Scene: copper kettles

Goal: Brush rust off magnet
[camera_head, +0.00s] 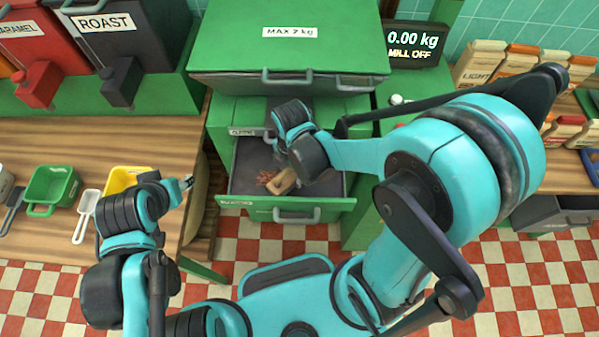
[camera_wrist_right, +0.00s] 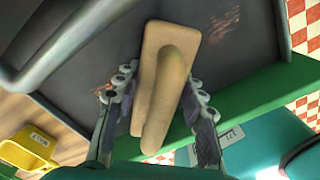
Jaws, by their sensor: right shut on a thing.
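A pale wooden brush (camera_head: 283,181) is in the open drawer of the green machine. My right gripper (camera_wrist_right: 160,98) is shut on its rounded handle, with a finger on each side. The brush's flat back faces the wrist camera and its underside is hidden. The dark grey surface (camera_head: 329,186) inside the drawer seems to be the magnet; its outline is not clear. Reddish rust lies on it just left of the brush, and rust streaks (camera_wrist_right: 222,22) also show in the right wrist view. My left gripper (camera_head: 187,183) is over the left counter's edge, away from the drawer; its jaws are too small to read.
A green hood (camera_head: 290,38) marked "MAX 2 kg" overhangs the drawer. The drawer's metal handle (camera_head: 297,218) faces me. Yellow (camera_head: 122,180) and green (camera_head: 52,186) bins and a white scoop (camera_head: 86,212) stand on the left wooden counter. A display reads 0.00 kg, MILL OFF.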

